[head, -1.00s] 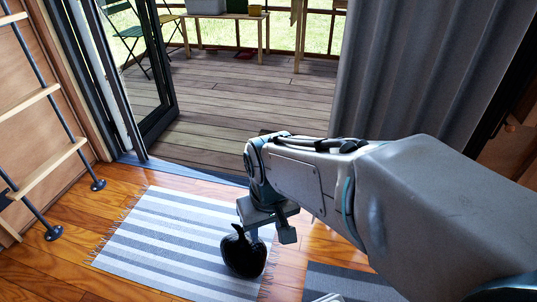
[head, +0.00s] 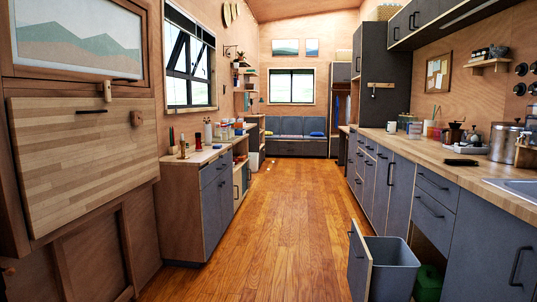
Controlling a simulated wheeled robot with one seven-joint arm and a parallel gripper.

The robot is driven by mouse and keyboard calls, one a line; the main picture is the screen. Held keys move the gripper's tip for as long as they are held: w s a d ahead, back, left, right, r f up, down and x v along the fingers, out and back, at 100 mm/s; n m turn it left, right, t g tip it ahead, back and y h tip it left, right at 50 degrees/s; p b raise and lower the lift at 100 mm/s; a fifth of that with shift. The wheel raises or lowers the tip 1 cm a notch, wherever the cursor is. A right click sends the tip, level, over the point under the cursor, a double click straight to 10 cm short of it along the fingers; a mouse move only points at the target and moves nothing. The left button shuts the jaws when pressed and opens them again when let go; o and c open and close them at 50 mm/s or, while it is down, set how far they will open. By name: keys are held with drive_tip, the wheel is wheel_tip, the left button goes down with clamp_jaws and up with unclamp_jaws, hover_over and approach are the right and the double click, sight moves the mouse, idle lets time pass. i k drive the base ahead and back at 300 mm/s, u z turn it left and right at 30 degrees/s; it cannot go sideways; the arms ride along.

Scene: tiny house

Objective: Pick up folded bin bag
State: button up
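A small flat black thing (head: 460,162) lies on the right-hand wooden counter, near its front edge. It may be the folded bin bag, but it is too small to tell for sure. My gripper and arm are not in view now, so I cannot see whether the gripper holds anything.
An open grey bin (head: 392,262) stands pulled out at the lower right, with a green container (head: 428,283) beside it. The wooden floor (head: 275,215) between the counters is clear. A pot (head: 503,142) and a sink (head: 520,187) are on the right counter (head: 430,145).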

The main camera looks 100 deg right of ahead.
sight(451, 162)
drive_tip(key=z, duration=4.8)
